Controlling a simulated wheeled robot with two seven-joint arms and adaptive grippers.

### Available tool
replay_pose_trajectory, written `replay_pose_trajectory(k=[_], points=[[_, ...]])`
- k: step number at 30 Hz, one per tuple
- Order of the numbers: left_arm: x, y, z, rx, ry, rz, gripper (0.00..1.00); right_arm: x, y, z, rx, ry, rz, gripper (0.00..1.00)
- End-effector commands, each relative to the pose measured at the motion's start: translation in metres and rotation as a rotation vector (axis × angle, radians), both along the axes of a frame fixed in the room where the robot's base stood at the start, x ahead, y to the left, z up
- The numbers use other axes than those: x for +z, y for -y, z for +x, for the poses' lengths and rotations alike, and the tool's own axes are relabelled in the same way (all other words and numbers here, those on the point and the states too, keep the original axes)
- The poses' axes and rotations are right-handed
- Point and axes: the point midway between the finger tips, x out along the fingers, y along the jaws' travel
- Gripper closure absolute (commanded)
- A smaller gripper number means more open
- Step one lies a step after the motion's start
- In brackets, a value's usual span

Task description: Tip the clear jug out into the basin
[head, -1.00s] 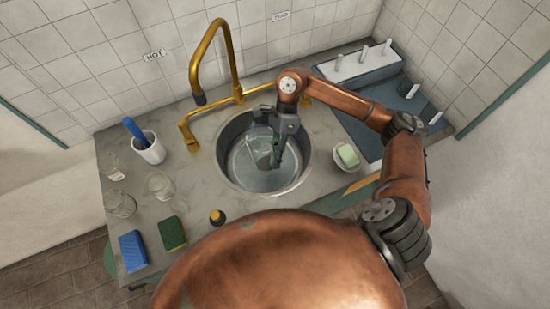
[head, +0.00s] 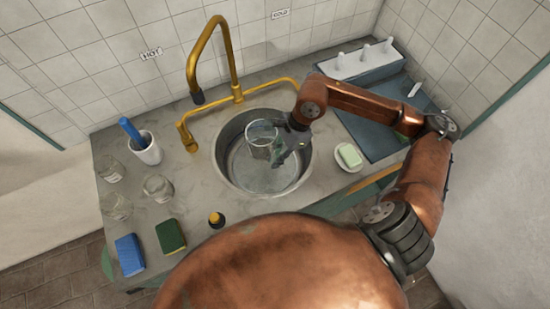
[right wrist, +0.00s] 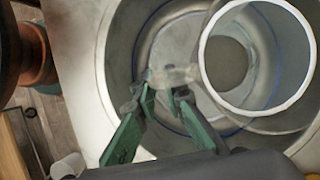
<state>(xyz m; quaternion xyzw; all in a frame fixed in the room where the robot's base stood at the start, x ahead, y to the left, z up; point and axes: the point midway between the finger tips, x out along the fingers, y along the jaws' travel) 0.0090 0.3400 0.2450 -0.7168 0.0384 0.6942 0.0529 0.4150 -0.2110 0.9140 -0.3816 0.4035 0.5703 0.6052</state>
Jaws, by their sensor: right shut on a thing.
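The clear jug (head: 261,140) is over the round metal basin (head: 226,176), with its round open rim facing up toward the head camera. It looks close to upright. In the right wrist view the jug's rim (right wrist: 203,62) is a wide pale ring at the upper right, and the basin (right wrist: 125,40) lies below it. My right gripper (head: 284,153) is on the jug's right side. Its green fingers (right wrist: 165,90) are shut on a pale, clear part that looks like the jug's handle. I cannot tell whether liquid is in the jug. My left gripper is out of view.
A brass tap (head: 233,70) arches behind the basin. A soap dish (head: 348,158) sits to its right.

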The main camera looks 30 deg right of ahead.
Motion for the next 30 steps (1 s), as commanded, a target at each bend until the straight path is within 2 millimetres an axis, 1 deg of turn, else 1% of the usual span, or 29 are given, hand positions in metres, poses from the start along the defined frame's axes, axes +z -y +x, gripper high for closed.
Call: replay_pose_trajectory(k=[1, 8, 30], points=[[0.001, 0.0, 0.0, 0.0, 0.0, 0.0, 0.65, 0.004, -0.001, 0.002, 0.0, 0.007, 0.005, 1.0], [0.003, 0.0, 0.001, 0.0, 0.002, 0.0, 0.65, 0.008, -0.002, -0.001, 0.002, 0.006, 0.005, 1.0], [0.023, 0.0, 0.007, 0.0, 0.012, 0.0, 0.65, 0.043, -0.011, -0.027, 0.001, 0.006, 0.004, 1.0]])
